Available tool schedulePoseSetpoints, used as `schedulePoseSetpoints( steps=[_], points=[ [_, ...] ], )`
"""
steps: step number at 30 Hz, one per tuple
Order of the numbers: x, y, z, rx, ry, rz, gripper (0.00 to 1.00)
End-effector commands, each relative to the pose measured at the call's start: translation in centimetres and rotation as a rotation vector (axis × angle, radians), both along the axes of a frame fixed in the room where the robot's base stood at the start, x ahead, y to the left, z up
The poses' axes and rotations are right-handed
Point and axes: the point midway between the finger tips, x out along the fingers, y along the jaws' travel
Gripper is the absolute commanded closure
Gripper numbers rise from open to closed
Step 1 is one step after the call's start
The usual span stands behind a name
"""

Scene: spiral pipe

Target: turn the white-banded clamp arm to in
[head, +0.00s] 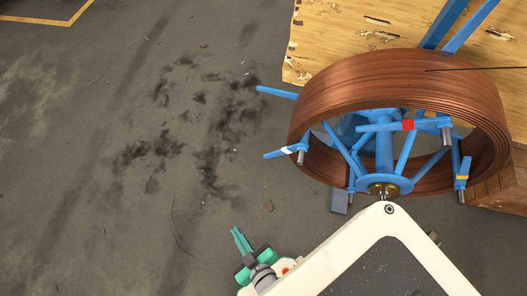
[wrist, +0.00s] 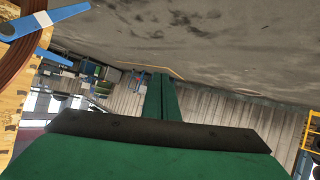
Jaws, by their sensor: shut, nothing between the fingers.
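The white-banded clamp arm (head: 273,154) is a short blue bar on the left side of the copper coil (head: 390,75). Its white band (head: 287,150) is near its pivot pin, and its free end points outward to the left, past the coil's rim. In the wrist view a blue arm with a pale patch (wrist: 45,22) is at the upper left, beside the coil's edge. My gripper (head: 237,232) is below and left of the clamp arm, apart from it. Its green fingers are together and empty; in the wrist view they (wrist: 162,82) point away at the centre.
The blue reel hub (head: 385,184) has a red-banded arm (head: 390,126) and a yellow-banded arm (head: 462,172). Another blue arm (head: 277,92) sticks out at the upper left. A wooden crate (head: 330,35) stands behind the coil. The floor on the left is open.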

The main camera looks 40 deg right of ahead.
Motion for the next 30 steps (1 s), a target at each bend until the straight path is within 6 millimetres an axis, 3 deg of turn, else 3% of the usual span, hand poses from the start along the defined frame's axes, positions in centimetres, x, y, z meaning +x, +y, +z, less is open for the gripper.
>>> schedulePoseSetpoints(
  steps=[3,6,10,15,22,30],
  points=[
    [2.8,-2.1,-5.1,-0.081,0.095,-0.028,1.00],
    [5.0,-4.3,-8.8,-0.151,0.174,-0.071,1.00],
    [8.1,-7.3,-12.3,-0.240,0.267,-0.150,1.00],
    [12.5,-11.2,-14.9,-0.351,0.368,-0.286,1.00],
    [18.2,-15.3,-14.8,-0.482,0.469,-0.518,1.00],
    [23.6,-17.1,-10.5,-0.588,0.534,-0.824,1.00]
  ],
)
